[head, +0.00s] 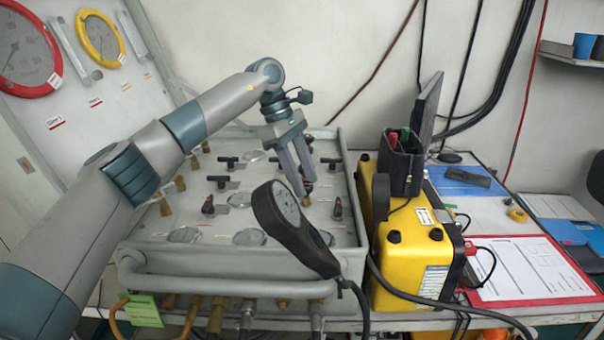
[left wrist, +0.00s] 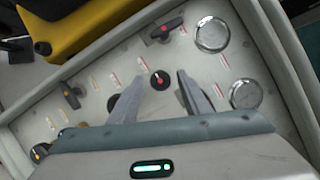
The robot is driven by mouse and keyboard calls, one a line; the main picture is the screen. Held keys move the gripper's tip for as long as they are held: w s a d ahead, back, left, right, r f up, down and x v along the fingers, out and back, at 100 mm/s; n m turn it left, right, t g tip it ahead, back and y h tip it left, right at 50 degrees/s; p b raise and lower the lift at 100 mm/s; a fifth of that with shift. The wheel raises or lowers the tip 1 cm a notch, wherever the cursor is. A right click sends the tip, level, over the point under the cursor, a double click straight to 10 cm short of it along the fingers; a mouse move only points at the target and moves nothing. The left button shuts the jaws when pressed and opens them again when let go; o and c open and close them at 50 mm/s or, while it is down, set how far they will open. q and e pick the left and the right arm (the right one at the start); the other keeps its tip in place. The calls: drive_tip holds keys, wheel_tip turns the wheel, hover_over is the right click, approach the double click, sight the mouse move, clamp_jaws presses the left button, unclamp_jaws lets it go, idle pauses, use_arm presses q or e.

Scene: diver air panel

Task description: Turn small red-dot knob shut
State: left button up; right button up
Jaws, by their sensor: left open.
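A small round black knob with a red dot (left wrist: 160,80) stands on the grey air panel (left wrist: 135,55) in the left wrist view. In the head view the knob (head: 307,186) is partly hidden by my fingers. My left gripper (head: 304,188) points down at the panel with its fingers apart. In the left wrist view the knob lies between the two fingertips of the gripper (left wrist: 161,76); I cannot tell whether either finger touches it. My right gripper is not in view.
A black lever handle with a red mark (left wrist: 167,28) and clear gauges (left wrist: 212,34) sit close by. Black T-handles (head: 228,162) stand on the panel. A dark round-headed device (head: 285,220) rises at the panel's front. A yellow case (head: 415,255) stands to the right.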

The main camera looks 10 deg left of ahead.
use_arm(q)
drive_tip(key=v, duration=1.7)
drive_tip(key=shift+r, duration=0.2)
drive_tip(key=shift+f, duration=0.1)
